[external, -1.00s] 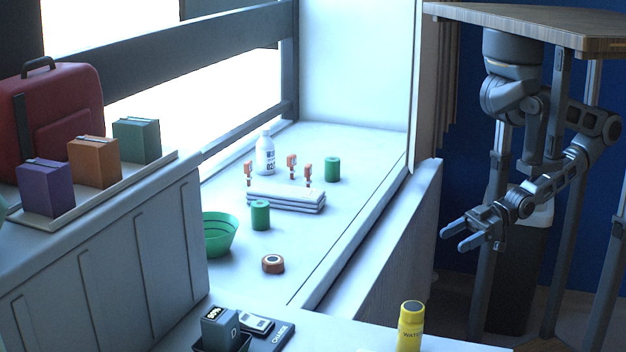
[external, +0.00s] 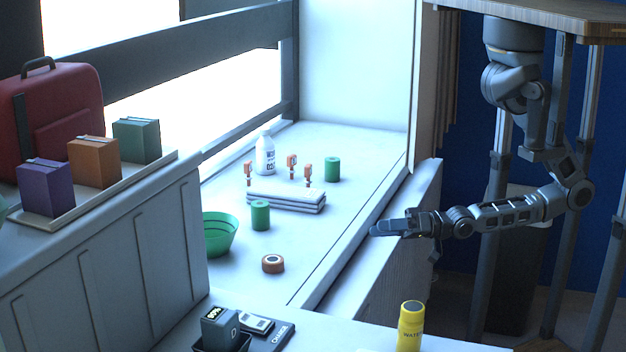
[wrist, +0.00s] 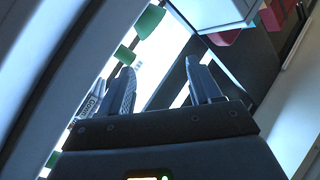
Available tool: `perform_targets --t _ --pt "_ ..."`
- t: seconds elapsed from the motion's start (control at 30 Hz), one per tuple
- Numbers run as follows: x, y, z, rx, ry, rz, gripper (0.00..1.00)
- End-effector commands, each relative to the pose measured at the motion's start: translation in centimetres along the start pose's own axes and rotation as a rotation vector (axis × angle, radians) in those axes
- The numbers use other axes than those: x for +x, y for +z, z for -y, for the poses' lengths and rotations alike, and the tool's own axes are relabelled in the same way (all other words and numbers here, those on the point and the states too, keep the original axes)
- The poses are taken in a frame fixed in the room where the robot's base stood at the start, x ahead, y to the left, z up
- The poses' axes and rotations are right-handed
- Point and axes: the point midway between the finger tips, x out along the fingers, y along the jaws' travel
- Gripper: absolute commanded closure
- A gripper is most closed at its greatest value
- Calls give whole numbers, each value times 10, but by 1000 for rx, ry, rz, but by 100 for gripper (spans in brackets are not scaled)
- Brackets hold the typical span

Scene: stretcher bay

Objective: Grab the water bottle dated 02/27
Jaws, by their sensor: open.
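A white bottle (external: 265,157) with dark print stands upright on the white bench near the back rail. Its label is only partly readable and seems to start with "02". A yellow bottle (external: 410,328) marked with letters like "WATE" stands on the front surface; no date can be read on it. My gripper (external: 388,229) is at the right edge of the bench, well apart from both bottles. In the wrist view its two fingers (wrist: 160,72) are spread, with nothing between them.
Folded white cloths (external: 286,200), orange clips (external: 291,166), green cylinders (external: 260,216), a green bowl (external: 219,236) and an orange roll (external: 273,264) lie on the bench. A raised ledge (external: 385,215) runs along its right side. Boxes (external: 95,162) and a red case stand left.

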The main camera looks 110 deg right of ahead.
Motion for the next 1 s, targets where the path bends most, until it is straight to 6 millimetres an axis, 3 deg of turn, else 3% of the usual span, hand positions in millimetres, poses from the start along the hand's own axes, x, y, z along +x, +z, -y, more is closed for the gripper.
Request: perform_targets --t 0.1,0.37,0.53,0.67,0.73,0.9,1.0 --pt "46 -32 -8 157 -5 -99 37" --pt "133 -112 -30 530 -54 -302 37" --pt "179 -178 -65 818 -81 -440 37" --pt "202 -231 -120 1098 -81 -564 37" --pt "207 -260 -157 1276 -84 -644 37" --pt "204 -317 -249 1746 -136 -849 37" --pt "198 -336 -286 1969 -193 -937 37"
